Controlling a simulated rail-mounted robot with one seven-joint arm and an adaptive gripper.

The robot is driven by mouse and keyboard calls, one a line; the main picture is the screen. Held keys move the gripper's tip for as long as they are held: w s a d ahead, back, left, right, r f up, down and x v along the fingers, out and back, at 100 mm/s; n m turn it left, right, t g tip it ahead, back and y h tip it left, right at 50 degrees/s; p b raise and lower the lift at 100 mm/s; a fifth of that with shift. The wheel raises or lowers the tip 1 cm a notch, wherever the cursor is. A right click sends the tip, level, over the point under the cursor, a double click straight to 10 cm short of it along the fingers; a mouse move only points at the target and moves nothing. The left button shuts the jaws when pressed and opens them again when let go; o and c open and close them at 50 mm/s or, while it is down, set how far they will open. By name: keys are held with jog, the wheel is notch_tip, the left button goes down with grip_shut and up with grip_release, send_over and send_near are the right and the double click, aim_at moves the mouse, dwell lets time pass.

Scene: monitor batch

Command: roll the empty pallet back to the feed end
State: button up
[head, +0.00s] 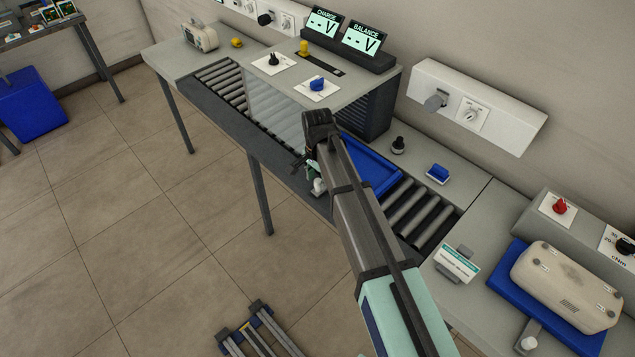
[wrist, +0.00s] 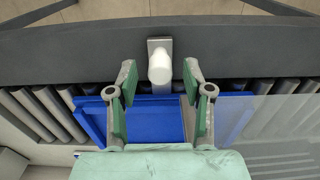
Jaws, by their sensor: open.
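The blue pallet (head: 372,165) lies on the roller track, partly hidden by my arm and partly beside the bench housing. Its visible surface is bare. In the wrist view the pallet (wrist: 150,118) sits below my gripper, its right part seen through a clear panel (wrist: 275,120). A white knob (wrist: 160,68) on a grey bracket stands at the pallet's edge, over the dark rail. My gripper (wrist: 159,80) is open, with one green-padded finger on each side of the knob and gaps visible. In the head view my gripper (head: 312,172) is at the track's front edge, close to the knob (head: 318,186).
Bare rollers (head: 420,212) lie right of the pallet, and more rollers (head: 222,82) lie to the left. A second blue pallet (head: 507,262) carries a beige device (head: 567,284) at the right. A card stand (head: 457,262) stands near the track. Two displays (head: 343,32) read "--V".

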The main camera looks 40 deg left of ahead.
notch_tip(320, 180, up, 10)
dwell(0.4)
jog(key=shift+f, duration=0.1)
